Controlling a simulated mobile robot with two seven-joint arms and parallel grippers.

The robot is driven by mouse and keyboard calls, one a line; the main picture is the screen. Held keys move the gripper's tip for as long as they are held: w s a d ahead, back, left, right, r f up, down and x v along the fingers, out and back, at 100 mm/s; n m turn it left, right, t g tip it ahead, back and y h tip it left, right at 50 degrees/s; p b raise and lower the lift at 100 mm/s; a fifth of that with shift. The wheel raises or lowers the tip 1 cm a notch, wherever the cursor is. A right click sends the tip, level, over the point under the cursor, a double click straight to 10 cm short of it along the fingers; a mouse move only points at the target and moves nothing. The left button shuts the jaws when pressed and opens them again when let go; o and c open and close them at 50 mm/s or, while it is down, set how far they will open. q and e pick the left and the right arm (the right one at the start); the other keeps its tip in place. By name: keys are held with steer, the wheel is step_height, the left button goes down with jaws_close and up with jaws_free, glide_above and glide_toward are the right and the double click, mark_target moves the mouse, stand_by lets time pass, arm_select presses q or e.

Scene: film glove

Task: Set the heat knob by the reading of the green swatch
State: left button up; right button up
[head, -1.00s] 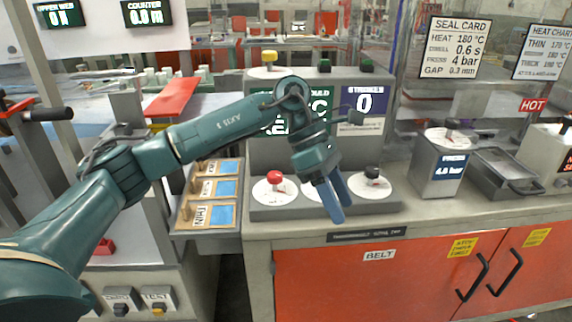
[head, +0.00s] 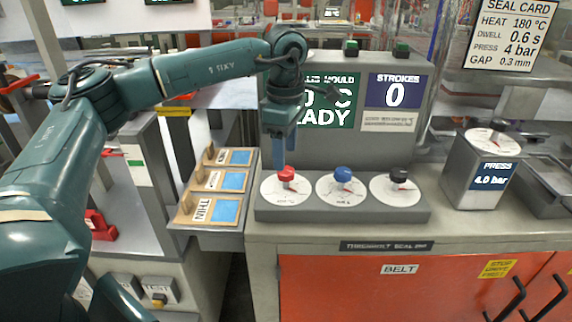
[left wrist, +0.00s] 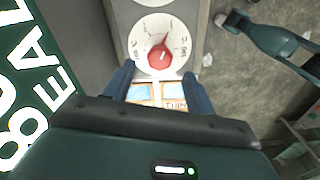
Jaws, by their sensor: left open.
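The red knob (head: 286,174) sits on a white dial at the left of a row of three; its small dial lettering is unreadable in the head view. It also shows in the left wrist view (left wrist: 159,57), with its pointer toward the upper right. My left gripper (head: 279,158) is open and points down just above and behind the red knob, apart from it as far as I can tell. Sample cards (head: 218,181) with blue patches stand left of the dials, one marked THIN. I see no green swatch.
A blue knob (head: 343,174) and a black knob (head: 398,174) stand close to the right. The panel's green READY display (head: 328,103) is partly hidden by my arm. A press box (head: 480,180) stands farther right. A seal card (head: 497,35) reads HEAT 180 °C.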

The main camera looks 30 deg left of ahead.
mark_target(286, 170)
arm_select(q)
steer(key=shift+f, duration=2.15)
steer(key=c, duration=1)
steer(key=shift+o, duration=0.2)
